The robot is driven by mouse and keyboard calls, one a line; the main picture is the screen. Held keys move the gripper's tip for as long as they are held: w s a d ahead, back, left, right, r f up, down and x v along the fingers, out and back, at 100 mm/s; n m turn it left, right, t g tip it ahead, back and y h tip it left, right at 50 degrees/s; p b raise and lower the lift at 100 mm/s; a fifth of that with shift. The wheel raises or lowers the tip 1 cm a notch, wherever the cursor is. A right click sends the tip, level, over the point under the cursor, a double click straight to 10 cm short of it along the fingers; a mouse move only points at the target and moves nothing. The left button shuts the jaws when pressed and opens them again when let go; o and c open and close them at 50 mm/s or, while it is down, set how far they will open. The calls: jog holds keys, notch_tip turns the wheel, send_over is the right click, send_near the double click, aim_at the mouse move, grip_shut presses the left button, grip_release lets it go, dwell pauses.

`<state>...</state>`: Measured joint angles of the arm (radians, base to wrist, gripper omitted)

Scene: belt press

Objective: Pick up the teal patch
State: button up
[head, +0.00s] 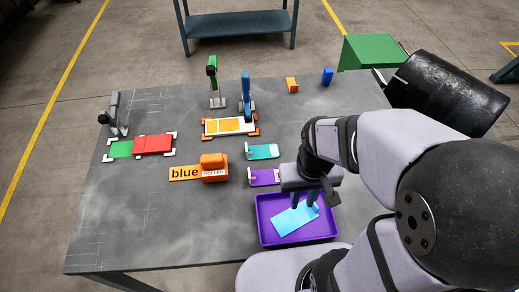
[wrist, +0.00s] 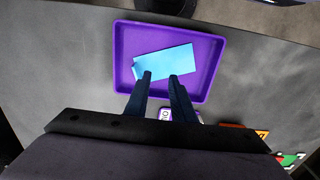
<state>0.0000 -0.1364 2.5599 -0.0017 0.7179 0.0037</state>
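My gripper (head: 304,204) is over the purple tray (head: 262,222), apart from the teal patch. In the wrist view its two fingers (wrist: 160,76) stand apart with nothing between them, so it is open. A light blue patch (head: 291,220) lies at an angle in the tray under the fingertips; it also shows in the wrist view (wrist: 170,60). The teal patch is not clear in the wrist view.
An orange stamp-like block (head: 213,165) sits by a "blue" label (head: 184,173). Red pieces (head: 153,143), an orange-and-white framed plate (head: 228,126), and grey (head: 117,117), green (head: 214,88) and blue (head: 246,92) uprights stand farther left and back. Small orange (head: 291,85) and blue (head: 327,76) blocks are behind.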

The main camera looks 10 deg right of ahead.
jog(key=shift+o, duration=0.6)
jog(key=shift+w, duration=0.1)
send_near(246, 143)
jog(key=shift+s+a+f, duration=0.2)
jog(key=shift+s+f, duration=0.2)
jog(key=shift+f+p, duration=0.45)
jog(key=shift+f, duration=0.6)
jog(key=shift+s+d+f+p, duration=0.15)
jog(key=shift+s+f+p, duration=0.1)
jog(key=shift+f+p, duration=1.05)
jog(key=shift+f, duration=1.3)
grip_shut()
